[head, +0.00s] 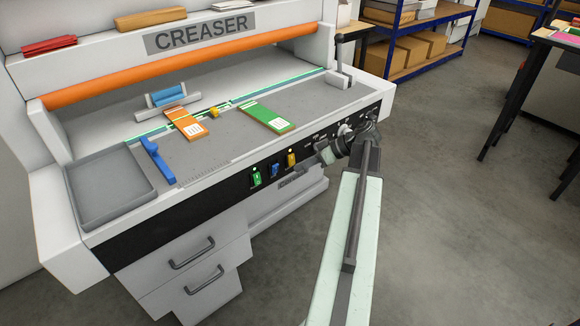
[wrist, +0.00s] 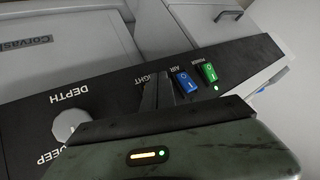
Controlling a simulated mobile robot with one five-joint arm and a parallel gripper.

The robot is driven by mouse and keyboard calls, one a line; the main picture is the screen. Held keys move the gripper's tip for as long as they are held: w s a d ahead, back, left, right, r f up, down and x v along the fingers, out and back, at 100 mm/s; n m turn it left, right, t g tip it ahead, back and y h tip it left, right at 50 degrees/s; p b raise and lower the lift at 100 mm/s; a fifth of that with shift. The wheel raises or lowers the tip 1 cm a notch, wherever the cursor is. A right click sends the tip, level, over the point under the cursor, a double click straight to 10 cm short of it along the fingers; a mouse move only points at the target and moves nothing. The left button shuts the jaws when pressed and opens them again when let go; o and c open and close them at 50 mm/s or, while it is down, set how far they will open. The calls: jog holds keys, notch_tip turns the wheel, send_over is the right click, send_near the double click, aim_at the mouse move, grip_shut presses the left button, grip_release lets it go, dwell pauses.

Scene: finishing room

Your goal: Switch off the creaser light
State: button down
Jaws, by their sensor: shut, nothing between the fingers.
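The creaser (head: 200,35) has a black front panel with three rocker switches. In the head view they are green (head: 257,178), blue (head: 275,170) and amber (head: 291,160), with the amber one nearest my gripper (head: 318,158). In the wrist view the green switch (wrist: 208,73) and the blue switch, labelled AIR (wrist: 187,82), show clearly. My gripper (wrist: 158,80) is shut and empty, close in front of the panel. Its fingers partly cover the LIGHT label and hide the amber switch there. I cannot tell whether they touch it, nor its rocker position.
A white DEPTH knob (wrist: 72,126) stands out from the panel beside my gripper. On the bed lie an orange card (head: 187,122), a green card (head: 266,117) and a blue stop (head: 157,160). Drawers (head: 190,270) are below. The floor (head: 450,200) at right is clear.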

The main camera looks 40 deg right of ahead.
jog(key=shift+w, duration=0.3)
jog(key=shift+w+f, duration=0.1)
jog(key=shift+w, duration=0.25)
dwell(0.5)
jog(key=shift+s, duration=0.1)
jog(key=shift+s, duration=0.7)
jog(key=s, duration=0.2)
jog(key=s+r+p, duration=0.1)
jog(key=s, duration=0.2)
jog(key=shift+a+r, duration=0.1)
jog(key=shift+a, duration=0.1)
dwell(0.3)
